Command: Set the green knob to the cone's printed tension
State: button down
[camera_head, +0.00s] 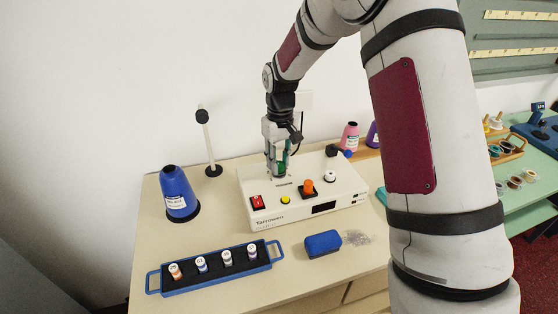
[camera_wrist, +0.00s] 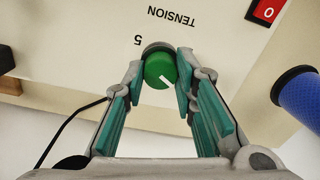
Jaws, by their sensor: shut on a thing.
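The green knob (camera_wrist: 160,71) sits on top of the white machine (camera_head: 266,218), by a printed "TENSION" label and a digit that looks like 5, upside down in the wrist view. A white pointer line shows on its face. My gripper (camera_wrist: 161,66) is shut on the knob, one teal-padded finger on each side. A blue cone (camera_head: 176,190) with a white label stands left of the machine. Its print is too small to read here.
The machine has a red switch (camera_head: 257,202), a yellow button (camera_head: 285,200) and an orange knob (camera_head: 307,187). In front are a blue tray (camera_head: 212,284) of several spools and a blue case (camera_head: 322,243). A stand (camera_head: 208,143) rises behind left. A pink cone (camera_head: 349,137) stands behind.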

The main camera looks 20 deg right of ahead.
dwell(0.3)
jog(key=c, duration=1.3)
grip_release()
notch_tip(320, 180, up, 12)
jog(key=s+r+m+t, duration=0.15)
jog(key=s+r, duration=0.45)
jog(key=s, duration=0.6)
jog(key=s+r+m+t, duration=0.15)
jog(key=s+r, duration=0.45)
jog(key=s, duration=0.6)
jog(key=s+f+t, duration=0.2)
jog(key=s+f, duration=0.1)
jog(key=s, duration=0.5)
jog(key=shift+s, duration=0.3)
